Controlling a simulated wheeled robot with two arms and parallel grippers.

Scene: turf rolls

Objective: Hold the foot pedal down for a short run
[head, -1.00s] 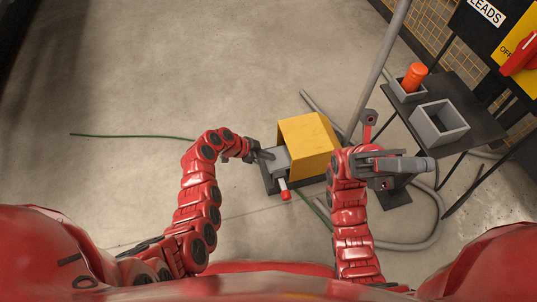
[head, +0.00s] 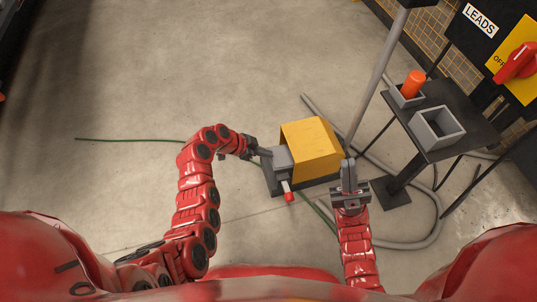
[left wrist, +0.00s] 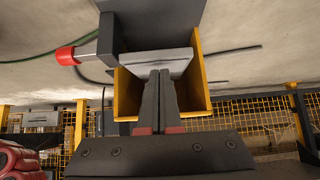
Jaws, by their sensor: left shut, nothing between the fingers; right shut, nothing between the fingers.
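The foot pedal has a grey plate (head: 281,157) under a yellow hood (head: 316,147), on a dark base on the floor. A short lever with a red tip (head: 289,197) sticks out of its near side. My left gripper (head: 265,153) is shut and empty at the pedal's open left end. In the left wrist view its closed fingertips (left wrist: 160,73) overlap the edge of the grey plate (left wrist: 157,59) inside the hood (left wrist: 204,80); I cannot tell whether they press it. My right gripper (head: 348,168) is shut and empty, near the hood's right side, pointing away from me.
A black stand (head: 462,132) at right carries an orange cylinder (head: 414,83) in a grey cup and a grey open box (head: 440,128). A red switch (head: 516,63) sits on a yellow panel. A grey pole, grey hose (head: 405,246) and green cable (head: 125,139) are near.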

